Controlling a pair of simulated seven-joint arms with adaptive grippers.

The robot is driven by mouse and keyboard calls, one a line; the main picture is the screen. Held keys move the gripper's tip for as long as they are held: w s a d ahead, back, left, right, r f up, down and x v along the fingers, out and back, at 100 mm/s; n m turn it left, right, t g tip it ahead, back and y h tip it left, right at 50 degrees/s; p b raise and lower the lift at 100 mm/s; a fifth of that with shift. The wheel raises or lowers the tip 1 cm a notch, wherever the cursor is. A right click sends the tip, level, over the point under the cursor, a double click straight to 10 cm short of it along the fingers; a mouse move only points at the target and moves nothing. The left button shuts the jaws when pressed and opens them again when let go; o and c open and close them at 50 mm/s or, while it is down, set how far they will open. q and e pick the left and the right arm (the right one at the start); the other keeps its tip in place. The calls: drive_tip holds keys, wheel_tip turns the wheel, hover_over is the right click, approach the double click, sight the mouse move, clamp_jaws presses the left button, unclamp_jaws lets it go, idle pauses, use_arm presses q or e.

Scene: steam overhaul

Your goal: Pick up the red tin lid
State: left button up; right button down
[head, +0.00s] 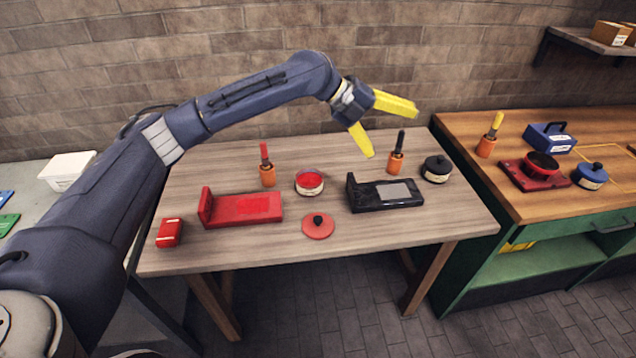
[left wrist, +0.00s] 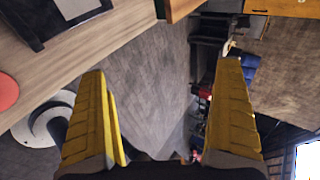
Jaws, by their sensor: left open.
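The red tin lid (head: 318,229) lies flat on the wooden table, near its front edge, with its black knob up. A red disc that looks like it is cut off by the left edge of the left wrist view (left wrist: 7,92). The open red tin (head: 310,186) stands just behind the lid. My left gripper (head: 392,131) is open and empty, high above the back right of the table, well away from the lid. Its yellow fingers stand wide apart in the left wrist view (left wrist: 162,78). My right gripper is not in view.
A red stand (head: 240,207) and a red box (head: 169,233) lie left of the lid. The table's front right is clear. A green workbench (head: 470,195) adjoins on the right.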

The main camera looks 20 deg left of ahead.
use_arm(q)
drive_tip(key=s+a+f+m+g+y, duration=0.35)
drive_tip(key=s+a+f+y, duration=0.2)
drive_tip(key=f, duration=0.55)
drive_tip(key=m+y, duration=0.5)
drive_tip(key=m, duration=0.1)
hover_over(318, 218)
wheel_tip(318, 218, down, 2)
drive_tip(key=shift+h, duration=0.25)
wheel_tip(318, 218, down, 18)
drive_tip(key=shift+r, duration=0.2)
drive_tip(key=c, duration=1.2)
